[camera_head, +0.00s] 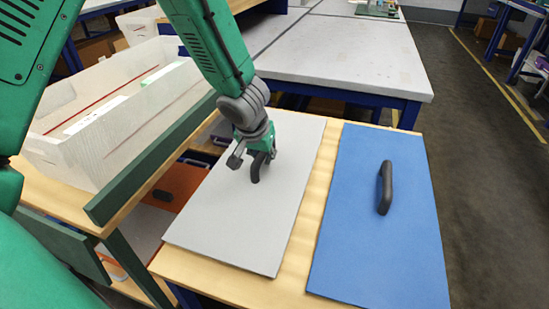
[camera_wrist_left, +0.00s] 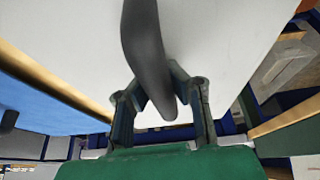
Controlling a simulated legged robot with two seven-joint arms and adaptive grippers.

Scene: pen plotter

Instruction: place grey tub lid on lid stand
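The grey tub lid (camera_head: 225,215) is a flat panel on the wooden table, left of the blue lid. Its black curved handle (camera_head: 256,170) stands near the middle of its top face. My left gripper (camera_head: 261,148) is over the lid at this handle. In the left wrist view, the two fingers (camera_wrist_left: 158,85) press in on both sides of the handle (camera_wrist_left: 147,45), with the grey lid (camera_wrist_left: 225,35) beyond. I cannot tell whether the lid is flat on the table or slightly raised. No lid stand is clearly identifiable. My right gripper is out of view.
The blue lid (camera_head: 370,245) with a black handle (camera_head: 384,188) lies to the right. A white bin (camera_head: 115,120) stands at the left, beside a dark green rail (camera_head: 150,170). An orange lid (camera_head: 180,185) sits below the rail. A grey table (camera_head: 340,62) stands behind.

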